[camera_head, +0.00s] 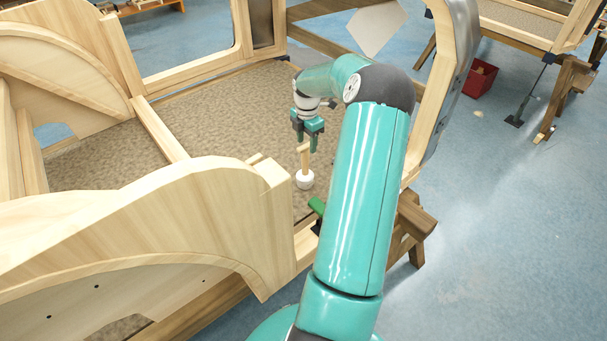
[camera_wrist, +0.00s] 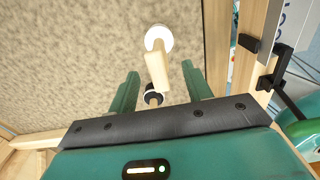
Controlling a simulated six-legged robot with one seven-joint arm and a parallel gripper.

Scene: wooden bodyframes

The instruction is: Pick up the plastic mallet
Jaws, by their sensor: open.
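A mallet with a white head (camera_head: 305,180) and a pale wooden handle stands head down on the carpeted floor of the wooden frame, handle up. I take it for the plastic mallet. In the wrist view its white head (camera_wrist: 158,36) is at the top middle, and its handle points toward the camera between my fingers. My gripper (camera_head: 307,143) is open, pointing down, just above or around the handle top; I cannot tell which. In the wrist view my gripper (camera_wrist: 160,76) shows a finger on each side of the handle, with gaps.
A wooden rail with a black clamp (camera_wrist: 271,76) is at the right. The curved wooden side panel (camera_head: 225,200) rises nearby. A red bin (camera_head: 481,77) stands farther off.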

